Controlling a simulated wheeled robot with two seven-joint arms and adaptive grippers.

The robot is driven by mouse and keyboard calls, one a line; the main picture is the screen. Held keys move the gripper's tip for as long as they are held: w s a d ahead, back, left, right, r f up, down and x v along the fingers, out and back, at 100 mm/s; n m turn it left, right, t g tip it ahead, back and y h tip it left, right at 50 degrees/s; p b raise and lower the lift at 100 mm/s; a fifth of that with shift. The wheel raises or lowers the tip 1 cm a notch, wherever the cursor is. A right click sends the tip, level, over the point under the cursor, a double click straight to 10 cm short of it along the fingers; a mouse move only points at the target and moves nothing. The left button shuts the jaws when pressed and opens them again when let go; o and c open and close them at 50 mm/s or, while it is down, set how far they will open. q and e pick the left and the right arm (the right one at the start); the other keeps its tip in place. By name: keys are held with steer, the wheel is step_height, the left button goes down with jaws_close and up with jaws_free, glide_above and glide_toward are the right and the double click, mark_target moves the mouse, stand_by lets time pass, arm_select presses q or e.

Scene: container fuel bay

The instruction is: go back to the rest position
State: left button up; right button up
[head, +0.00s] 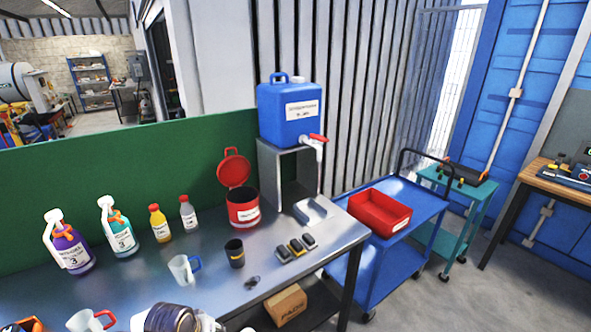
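Neither of my grippers shows in the head view. A white and dark rounded part, which looks like a piece of my arm, shows at the bottom edge left of centre; no fingers are visible on it. The steel bench (215,262) lies in front of me. On it stand a purple spray bottle (72,252), a teal spray bottle (121,238), a yellow bottle (160,226) and a clear bottle (188,215). A red bin (243,213) has its lid open. A blue jerrycan (290,112) with a red tap sits on a metal stand (287,160).
A clear mug (184,268), a white mug with red handle (88,322), a black cup (235,253) and several small dark blocks (297,247) occupy the bench. A blue cart (417,205) carrying a red tray (380,212) stands to the right.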

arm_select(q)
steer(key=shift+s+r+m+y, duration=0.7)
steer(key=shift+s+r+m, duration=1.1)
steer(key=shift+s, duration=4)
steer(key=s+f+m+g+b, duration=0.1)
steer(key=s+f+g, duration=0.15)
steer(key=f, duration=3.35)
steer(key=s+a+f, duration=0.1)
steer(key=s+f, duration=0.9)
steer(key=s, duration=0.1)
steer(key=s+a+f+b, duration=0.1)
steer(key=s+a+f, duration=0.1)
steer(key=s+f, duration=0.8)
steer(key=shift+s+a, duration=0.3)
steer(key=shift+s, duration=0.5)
